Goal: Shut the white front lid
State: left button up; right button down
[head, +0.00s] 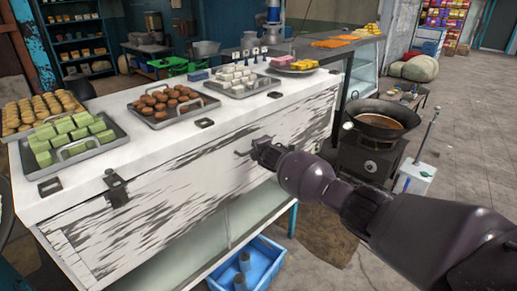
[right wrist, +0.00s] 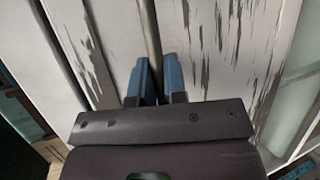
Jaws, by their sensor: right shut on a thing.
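The white front lid (head: 190,172) is a worn, paint-chipped panel along the front of the white counter. It also fills much of the right wrist view (right wrist: 215,50). Its thin metal handle (head: 242,153) shows near the lid's right part. In the right wrist view the handle bar (right wrist: 151,35) runs down between the blue fingers. My right gripper (head: 259,150) is at the lid's front and is shut on the handle. In the right wrist view the fingers (right wrist: 160,80) sit close on both sides of the bar. My left gripper is out of view.
Trays of green sweets (head: 75,135), brown balls (head: 170,102) and white pieces (head: 240,80) stand on the counter top. A glass front (head: 245,215) shows below the lid. A blue crate (head: 262,262) is on the floor. A wok on a stove (head: 372,150) stands right of the counter.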

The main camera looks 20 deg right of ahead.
jog(key=shift+w+a+r, duration=0.15)
jog(key=shift+r, duration=0.2)
jog(key=c, duration=1.5)
grip_release()
jog(key=shift+w, duration=0.1)
jog(key=shift+o, duration=0.2)
jog(key=shift+f, duration=0.1)
jog(key=shift+s, duration=0.35)
jog(key=p+v, duration=0.3)
jog(key=v, duration=0.7)
jog(key=shift+s, duration=0.1)
